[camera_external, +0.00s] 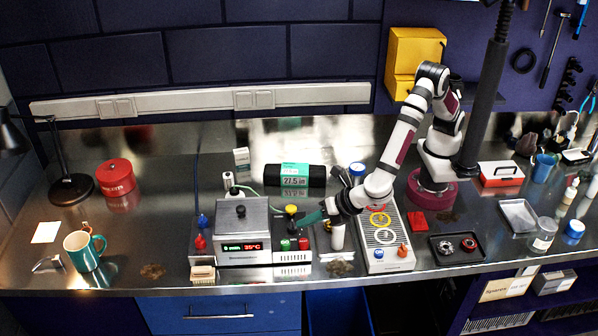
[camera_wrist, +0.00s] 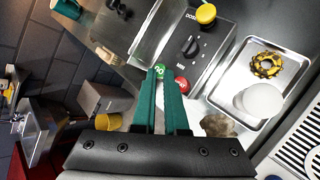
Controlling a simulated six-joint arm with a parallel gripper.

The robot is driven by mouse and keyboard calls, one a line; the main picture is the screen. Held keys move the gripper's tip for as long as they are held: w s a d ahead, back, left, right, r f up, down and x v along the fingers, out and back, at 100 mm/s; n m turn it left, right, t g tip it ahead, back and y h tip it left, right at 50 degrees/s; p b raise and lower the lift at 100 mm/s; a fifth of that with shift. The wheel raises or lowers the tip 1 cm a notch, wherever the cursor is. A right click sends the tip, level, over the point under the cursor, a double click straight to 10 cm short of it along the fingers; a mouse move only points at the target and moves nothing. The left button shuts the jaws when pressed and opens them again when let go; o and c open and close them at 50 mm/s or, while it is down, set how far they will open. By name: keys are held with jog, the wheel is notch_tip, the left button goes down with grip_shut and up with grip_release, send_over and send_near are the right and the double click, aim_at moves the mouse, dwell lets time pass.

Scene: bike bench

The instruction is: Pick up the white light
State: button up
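A white, round-topped object (camera_wrist: 262,100), which looks like the white light, is on a metal tray (camera_wrist: 232,86) in the wrist view, right of my fingertips. In the external view a white upright cylinder (camera_external: 337,236) stands just right of and below my gripper (camera_external: 308,218); it appears to be the same object. My gripper's two teal fingers (camera_wrist: 158,72) point over the device with knobs in the wrist view. They are close together with a narrow gap, nothing visible between them. Whether they are fully shut is unclear. The white object is apart from the fingers.
A steel device with a red display (camera_external: 243,218) is left of my gripper. A ridged panel with colored rings (camera_external: 383,262) is on the right. A yellow toothed ring (camera_wrist: 267,65) shares the tray. A black roll (camera_external: 296,176) lies behind.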

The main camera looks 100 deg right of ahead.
jog(key=o, duration=1)
notch_tip(320, 180, up, 5)
jog(key=n+t+h, duration=0.2)
jog(key=n+h, duration=0.3)
jog(key=n, duration=0.1)
send_over(230, 175)
jog(key=s+a, duration=0.9)
jog(key=s, duration=0.3)
notch_tip(230, 175, down, 8)
jog(key=shift+y, duration=0.3)
jog(key=x, duration=1.4)
jog(key=shift+w+d+f, duration=0.1)
jog(key=shift+w, duration=0.35)
